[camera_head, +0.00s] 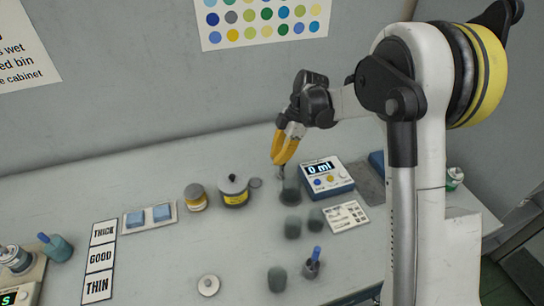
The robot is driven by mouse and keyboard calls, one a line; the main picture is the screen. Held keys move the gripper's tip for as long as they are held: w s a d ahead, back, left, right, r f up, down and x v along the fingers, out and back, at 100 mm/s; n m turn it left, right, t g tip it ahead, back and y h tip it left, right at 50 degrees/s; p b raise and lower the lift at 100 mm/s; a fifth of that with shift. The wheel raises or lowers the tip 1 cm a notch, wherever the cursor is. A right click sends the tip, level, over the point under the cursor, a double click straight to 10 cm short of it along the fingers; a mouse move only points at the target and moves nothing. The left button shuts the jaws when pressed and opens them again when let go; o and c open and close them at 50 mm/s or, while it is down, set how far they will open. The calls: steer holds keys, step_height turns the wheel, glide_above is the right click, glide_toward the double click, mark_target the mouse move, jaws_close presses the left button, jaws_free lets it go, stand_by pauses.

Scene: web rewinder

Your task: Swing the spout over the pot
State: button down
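A blue-and-white dispenser (343,187) reading "0 ml" stands to the right. I cannot clearly make out its spout; it may be hidden behind or beside my gripper. My gripper (280,170), with yellow fingers, points down between the pot and the dispenser. Its tips are close to a dark grey-green cylinder (290,192); I cannot tell whether they touch anything. The fingers overlap, so their opening is unclear.
A yellow-labelled jar (195,197) stands left of the pot. More dark cylinders (293,227), a blue-handled tool in a holder (312,266) and a white disc (208,285) are in front. A THICK/GOOD/THIN card (100,258) lies left. The bench between card and disc is clear.

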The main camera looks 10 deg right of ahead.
steer(key=shift+s+d, duration=0.15)
steer(key=shift+d, duration=0.7)
stand_by(0.6)
steer(key=shift+s, duration=0.1)
stand_by(0.4)
steer(key=shift+a, duration=0.4)
step_height(320, 180, up, 10)
steer(key=p, duration=0.3)
steer(key=shift+d, duration=0.2)
